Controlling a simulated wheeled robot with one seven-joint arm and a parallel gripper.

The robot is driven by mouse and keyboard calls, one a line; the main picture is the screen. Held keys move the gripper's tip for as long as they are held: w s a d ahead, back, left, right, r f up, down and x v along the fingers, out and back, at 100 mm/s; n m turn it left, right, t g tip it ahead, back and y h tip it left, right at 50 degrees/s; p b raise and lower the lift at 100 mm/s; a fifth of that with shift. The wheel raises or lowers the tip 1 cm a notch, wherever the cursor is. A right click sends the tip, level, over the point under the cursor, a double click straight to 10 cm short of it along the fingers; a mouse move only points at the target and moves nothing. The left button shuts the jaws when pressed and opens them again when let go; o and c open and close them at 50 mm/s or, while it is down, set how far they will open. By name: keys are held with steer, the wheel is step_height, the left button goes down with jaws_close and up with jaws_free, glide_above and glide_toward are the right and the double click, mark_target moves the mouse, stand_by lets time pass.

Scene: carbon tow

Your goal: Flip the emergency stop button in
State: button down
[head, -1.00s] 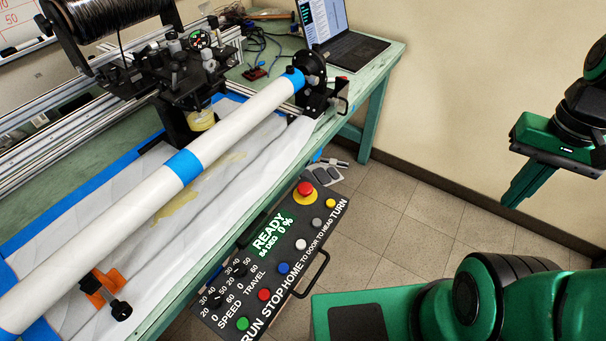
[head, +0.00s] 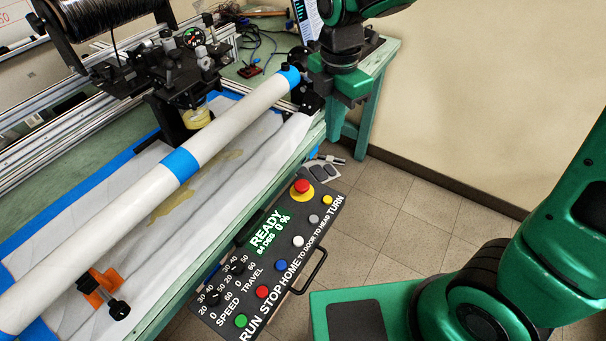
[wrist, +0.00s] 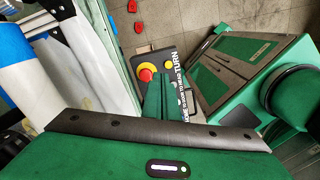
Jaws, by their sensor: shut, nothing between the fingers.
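The emergency stop button (head: 302,186) is a red mushroom head on a yellow ring at the far end of the dark control panel (head: 275,222). In the wrist view the button (wrist: 146,72) shows just left of the fingertips of my gripper (wrist: 168,78). My gripper is shut and empty, and its fingers point toward the panel's end. In the head view my gripper (head: 345,88) is at the top, above and right of the button, over the table's far corner. I see a gap between it and the button there. I cannot tell whether the button is pressed in.
The panel also has a lit READY display (head: 268,232), coloured buttons, knobs and a side handle (head: 312,272). A white tube with blue bands (head: 130,215) lies along the green table beside it. A laptop stands at the back. The tiled floor (head: 420,225) on the right is open.

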mark_target(302, 185)
steer(key=a+f+n, duration=0.1)
steer(key=a+n, duration=0.3)
steer(key=a, duration=0.2)
steer(key=shift+a+f, duration=0.15)
steer(key=shift+a, duration=0.25)
steer(key=shift+s+f, duration=0.1)
step_height(302, 185, down, 14)
steer(key=shift+d+r, duration=0.1)
